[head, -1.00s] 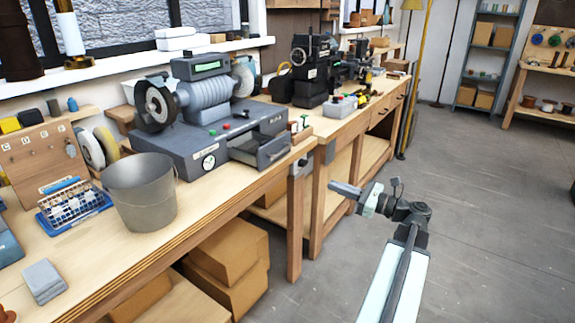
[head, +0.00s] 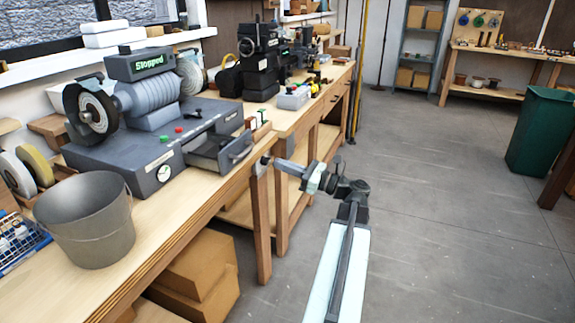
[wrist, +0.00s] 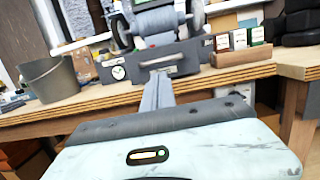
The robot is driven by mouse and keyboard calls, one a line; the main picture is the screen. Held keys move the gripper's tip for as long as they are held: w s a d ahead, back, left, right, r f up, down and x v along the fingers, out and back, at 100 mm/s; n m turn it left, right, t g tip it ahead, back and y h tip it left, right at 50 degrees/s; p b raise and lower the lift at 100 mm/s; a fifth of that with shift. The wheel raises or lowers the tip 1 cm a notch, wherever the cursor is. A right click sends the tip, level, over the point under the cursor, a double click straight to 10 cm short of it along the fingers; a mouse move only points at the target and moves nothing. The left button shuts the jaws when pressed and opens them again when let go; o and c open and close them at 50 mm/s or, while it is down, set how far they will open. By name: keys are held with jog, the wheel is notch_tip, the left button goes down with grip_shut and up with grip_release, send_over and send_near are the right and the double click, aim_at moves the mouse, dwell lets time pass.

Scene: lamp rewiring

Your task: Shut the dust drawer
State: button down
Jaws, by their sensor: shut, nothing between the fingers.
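The dust drawer (head: 238,154) sticks out open from the right front of the grey machine base (head: 128,160) on the workbench. Its inside shows from above, and its front carries a handle. The machine's display (head: 149,61) reads "Stopped". My gripper (head: 266,161) is shut and empty, just off the bench edge to the right of the drawer front, apparently apart from it. In the wrist view, the shut fingers (wrist: 158,92) point at the drawer front (wrist: 157,67); the exact gap is hard to judge.
A metal bucket (head: 87,222) stands on the bench left of the machine. A small wooden box (head: 260,131) sits close to the drawer's right side. Cardboard boxes (head: 197,268) lie under the bench. The floor to the right is open, with a green bin (head: 541,133) further off.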

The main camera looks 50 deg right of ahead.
jog(key=p+x, duration=0.1)
jog(key=x, duration=0.8)
jog(key=shift+f, duration=0.1)
